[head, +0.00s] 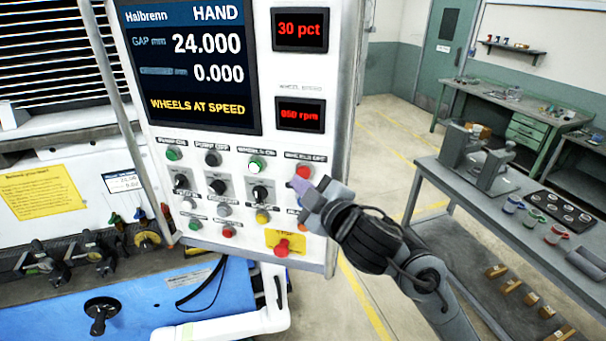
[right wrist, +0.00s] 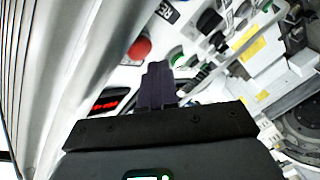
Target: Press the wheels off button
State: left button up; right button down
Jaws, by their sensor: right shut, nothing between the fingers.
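In the right wrist view the shut fingers (right wrist: 157,82) point toward the panel just beside the red button. I cannot tell whether they touch it. The screen (head: 190,60) reads WHEELS AT SPEED. My left gripper is not in view.
The green wheels on button (head: 256,164) is left of the red one. Black knobs and other buttons sit below, with a red button on a yellow plate (head: 283,247) near the bottom. A red display (head: 300,114) is above. A grey bench (head: 510,225) stands at right.

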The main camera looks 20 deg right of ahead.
jog(key=shift+w+d, duration=0.15)
jog(key=shift+w, duration=0.05)
dwell(0.4)
jog(key=shift+w+d, duration=0.1)
jog(key=shift+w, duration=0.05)
jog(key=shift+w+d, duration=0.2)
dwell(0.7)
jog(key=shift+w+d+f+p, duration=0.1)
jog(key=shift+d+f+p, duration=0.05)
jog(key=shift+p, duration=0.15)
